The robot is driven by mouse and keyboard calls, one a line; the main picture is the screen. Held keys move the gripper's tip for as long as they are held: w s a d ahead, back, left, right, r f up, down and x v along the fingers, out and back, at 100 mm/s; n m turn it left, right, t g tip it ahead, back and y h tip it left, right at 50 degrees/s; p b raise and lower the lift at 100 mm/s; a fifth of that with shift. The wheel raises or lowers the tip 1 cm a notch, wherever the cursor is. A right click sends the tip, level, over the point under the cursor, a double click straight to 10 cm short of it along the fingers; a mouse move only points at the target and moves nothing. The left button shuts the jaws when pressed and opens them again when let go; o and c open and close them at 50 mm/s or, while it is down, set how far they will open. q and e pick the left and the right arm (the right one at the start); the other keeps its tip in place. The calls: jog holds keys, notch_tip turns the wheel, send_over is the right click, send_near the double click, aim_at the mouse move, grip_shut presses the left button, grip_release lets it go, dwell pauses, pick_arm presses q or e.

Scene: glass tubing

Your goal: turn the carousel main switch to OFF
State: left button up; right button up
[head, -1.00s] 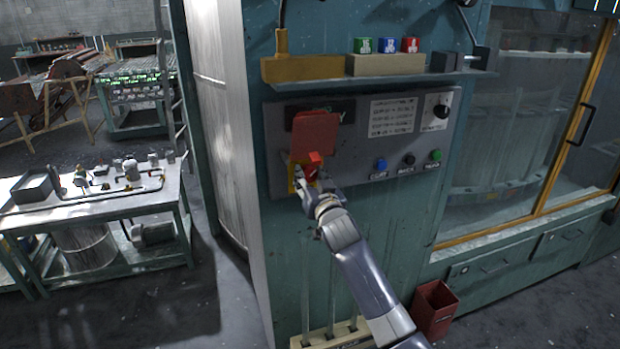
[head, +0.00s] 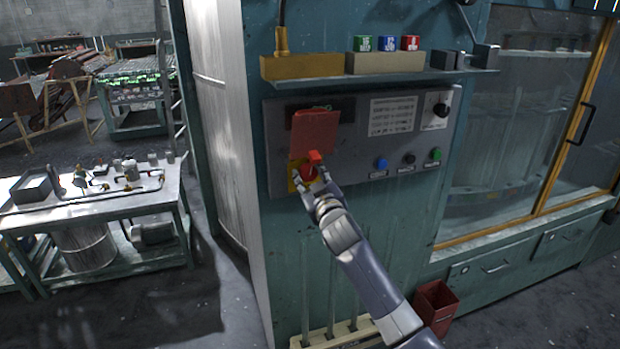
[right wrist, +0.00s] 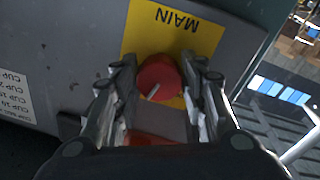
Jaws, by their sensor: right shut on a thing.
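The main switch is a red knob (head: 312,166) on a yellow plate at the left of the grey control panel (head: 355,165). In the right wrist view the red knob (right wrist: 157,77) has a pale pointer line, and the yellow plate (right wrist: 185,28) reads MAIN upside down. My right gripper (head: 318,178) is at the knob; in the right wrist view its fingers (right wrist: 162,88) stand on either side of the knob and are shut on it. A red flap (head: 316,133) stands raised above the knob. My left gripper is out of view.
Blue (head: 381,164), black (head: 408,159) and green (head: 436,154) buttons sit to the right on the panel. A black dial (head: 441,109) is at its upper right. A shelf (head: 400,79) with small coloured blocks juts out above. A red bin (head: 437,305) stands below right.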

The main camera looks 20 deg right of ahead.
jog(key=n, duration=0.6)
jog(key=shift+n, duration=0.4)
jog(key=n+y+p, duration=0.1)
jog(key=n, duration=0.4)
jog(key=shift+d+n, duration=0.1)
jog(key=shift+n, duration=0.2)
jog(key=o, duration=1.1)
jog(key=shift+c, duration=0.2)
jog(key=shift+s, duration=0.15)
jog(key=s, duration=1.1)
jog(key=shift+s+d+f, duration=0.2)
jog(key=shift+s+f, duration=0.15)
